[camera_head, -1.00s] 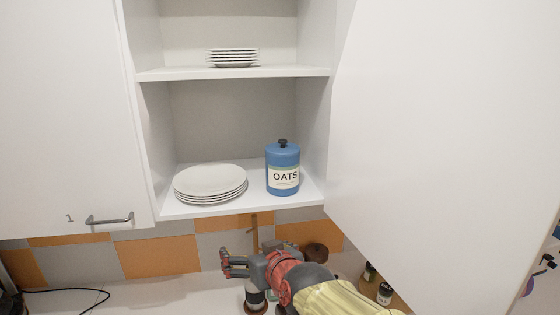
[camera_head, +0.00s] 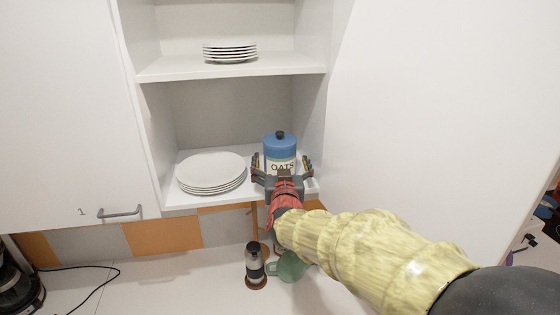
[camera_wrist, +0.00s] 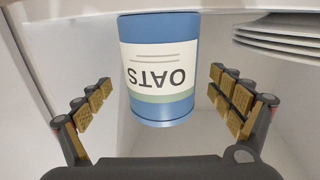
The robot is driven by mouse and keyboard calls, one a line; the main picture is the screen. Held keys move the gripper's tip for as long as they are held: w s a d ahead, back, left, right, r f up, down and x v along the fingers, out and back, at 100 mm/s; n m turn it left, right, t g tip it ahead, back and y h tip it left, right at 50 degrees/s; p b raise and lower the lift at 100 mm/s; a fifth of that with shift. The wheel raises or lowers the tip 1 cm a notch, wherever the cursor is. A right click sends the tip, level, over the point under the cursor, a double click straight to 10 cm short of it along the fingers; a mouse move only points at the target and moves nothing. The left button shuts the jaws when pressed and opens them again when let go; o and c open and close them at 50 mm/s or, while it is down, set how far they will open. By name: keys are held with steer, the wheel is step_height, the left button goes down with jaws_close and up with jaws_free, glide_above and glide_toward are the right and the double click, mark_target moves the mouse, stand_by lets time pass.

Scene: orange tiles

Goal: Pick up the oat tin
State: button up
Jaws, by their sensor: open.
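The oat tin (camera_head: 280,146) is a blue canister with a dark lid knob and a white "OATS" label. It stands upright on the cabinet's lower shelf (camera_head: 215,198), right of a stack of plates. My gripper (camera_head: 282,168) is open in front of the tin, its fingers spread to either side in the head view, hiding the tin's lower part. In the wrist view the tin (camera_wrist: 160,65) appears upside down, centred between and beyond the open fingers (camera_wrist: 160,105). There is a gap on both sides, and nothing is held.
A stack of white plates (camera_head: 211,172) sits close left of the tin. More plates (camera_head: 230,51) are on the upper shelf. The open cabinet door (camera_head: 430,120) flanks my arm on the right. A dark-banded bottle (camera_head: 254,264) and a green mug (camera_head: 291,267) stand on the counter below.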

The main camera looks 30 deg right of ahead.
steer(key=x, duration=0.3)
steer(key=shift+w+f, duration=0.15)
steer(key=shift+w, duration=0.15)
steer(key=shift+c, duration=0.9)
steer(key=c, duration=1.6)
steer(key=shift+c, duration=0.5)
